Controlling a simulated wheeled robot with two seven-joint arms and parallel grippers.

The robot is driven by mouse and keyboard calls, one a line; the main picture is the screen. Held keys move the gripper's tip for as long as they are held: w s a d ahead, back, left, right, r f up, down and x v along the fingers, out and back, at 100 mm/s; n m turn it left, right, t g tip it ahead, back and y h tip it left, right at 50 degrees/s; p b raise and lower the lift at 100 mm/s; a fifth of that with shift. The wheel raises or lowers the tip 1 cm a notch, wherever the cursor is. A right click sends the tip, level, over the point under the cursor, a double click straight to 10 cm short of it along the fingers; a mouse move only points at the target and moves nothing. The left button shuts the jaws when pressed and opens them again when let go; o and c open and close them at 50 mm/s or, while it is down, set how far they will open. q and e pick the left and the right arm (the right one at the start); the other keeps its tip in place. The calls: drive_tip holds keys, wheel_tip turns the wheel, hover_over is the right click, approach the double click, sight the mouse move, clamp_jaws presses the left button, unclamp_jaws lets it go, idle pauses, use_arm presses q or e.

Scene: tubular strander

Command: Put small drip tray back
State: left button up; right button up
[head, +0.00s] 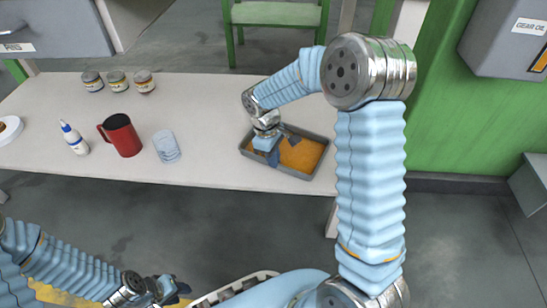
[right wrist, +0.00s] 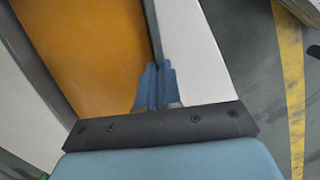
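The small drip tray (head: 282,171) is a shallow grey rectangular tray with an orange-brown inside. It lies on the white table near its front edge, right of centre in the head view. My right gripper (head: 269,152) reaches down at the tray's left part. In the right wrist view, the blue fingers (right wrist: 157,86) are close together over the thin grey wall of the tray (right wrist: 152,28), which runs between them. The fingertips' contact is partly hidden. My left gripper (head: 167,287) is low in front of the table, away from the tray; its finger gap is unclear.
A plate (head: 9,129) is at the left edge. A green bench (head: 276,15) stands behind.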

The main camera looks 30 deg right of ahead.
drive_tip(key=o, duration=0.4)
drive_tip(key=shift+r, duration=0.1)
drive_tip(key=r+p, duration=0.1)
drive_tip(key=r, duration=0.3)
drive_tip(key=w+a+r+p, duration=0.1)
drive_tip(key=r, duration=0.3)
drive_tip(key=r+p, duration=0.1)
drive_tip(key=r, duration=0.3)
drive_tip(key=shift+w+a, duration=0.15)
drive_tip(key=shift+w, duration=0.05)
drive_tip(key=shift+s, duration=0.1)
